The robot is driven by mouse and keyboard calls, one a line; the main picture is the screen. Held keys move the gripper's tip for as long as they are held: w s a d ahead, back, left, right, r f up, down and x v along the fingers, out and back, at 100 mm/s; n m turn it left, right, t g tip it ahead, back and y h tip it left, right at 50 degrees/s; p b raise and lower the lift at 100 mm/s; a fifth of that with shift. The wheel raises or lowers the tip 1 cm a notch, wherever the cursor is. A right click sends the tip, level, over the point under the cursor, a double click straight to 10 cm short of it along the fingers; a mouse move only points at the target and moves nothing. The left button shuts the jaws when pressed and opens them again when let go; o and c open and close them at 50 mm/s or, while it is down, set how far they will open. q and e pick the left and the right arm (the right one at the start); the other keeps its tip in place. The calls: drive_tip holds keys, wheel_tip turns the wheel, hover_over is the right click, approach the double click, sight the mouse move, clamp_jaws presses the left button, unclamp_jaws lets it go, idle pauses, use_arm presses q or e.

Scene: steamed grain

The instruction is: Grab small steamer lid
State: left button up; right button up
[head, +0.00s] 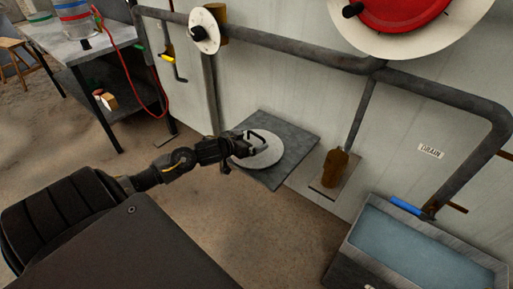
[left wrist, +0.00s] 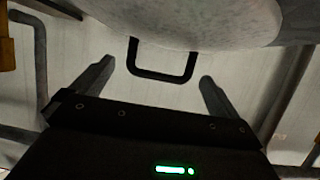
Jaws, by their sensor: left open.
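The small steamer lid (head: 262,152) is a pale round disc with a dark bar handle, on a grey square plate (head: 287,167) by the wall. My left gripper (head: 244,144) is at the lid's left side, close to its handle. In the left wrist view the pale lid (left wrist: 195,18) fills the top, and its black U-shaped handle (left wrist: 162,75) shows between the fingers. My left gripper (left wrist: 152,82) is open there, with one finger on each side of the handle and visible gaps to both. My right gripper is not in view.
Grey pipes (head: 290,42) run along the wall above the plate. A metal basin of water (head: 405,245) stands at the lower right. A brown bottle-like thing (head: 334,168) stands on a small shelf (head: 329,190). A table (head: 95,42) is at the upper left.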

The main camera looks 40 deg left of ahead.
sight(259, 140)
use_arm(q)
drive_tip(key=shift+w+f, duration=0.15)
drive_tip(key=shift+w, duration=0.25)
drive_tip(key=shift+w+f, duration=0.15)
drive_tip(key=shift+w, duration=0.2)
drive_tip(key=x, duration=0.3)
drive_tip(key=shift+w+f+b, duration=0.25)
drive_tip(key=shift+f+b, duration=0.05)
drive_tip(key=shift+w+f, duration=0.15)
drive_tip(key=shift+w, duration=0.2)
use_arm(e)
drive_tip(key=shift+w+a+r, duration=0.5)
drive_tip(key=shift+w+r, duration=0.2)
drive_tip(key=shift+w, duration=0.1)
use_arm(q)
drive_tip(key=shift+c, duration=1.1)
drive_tip(key=c, duration=1)
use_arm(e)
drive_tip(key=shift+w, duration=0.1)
